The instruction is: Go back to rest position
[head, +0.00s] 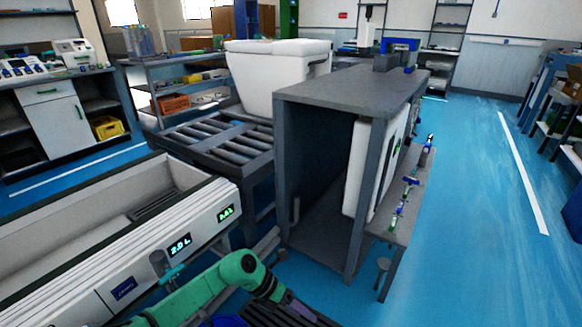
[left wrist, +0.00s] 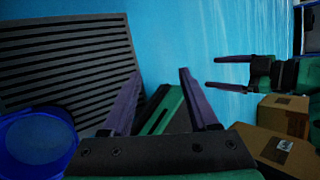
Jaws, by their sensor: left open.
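My left arm is green and reaches in from the bottom of the head view, with its gripper (head: 300,308) low at the bottom edge. In the left wrist view the left gripper (left wrist: 160,72) has its two purple fingers spread apart, with nothing held between them. A green part shows below and between the fingers; I cannot tell what it is. My right gripper (left wrist: 209,73) shows at the right of the left wrist view, its two purple fingers apart and empty, pointing left. It does not show in the head view.
A dark slatted panel (left wrist: 70,60) and a blue round tub (left wrist: 35,140) lie left of the left gripper. Cardboard boxes (left wrist: 283,115) stand at lower right. A white test basin (head: 200,235) and a grey cabinet (head: 350,85) stand close ahead. Blue floor (head: 470,210) is clear at right.

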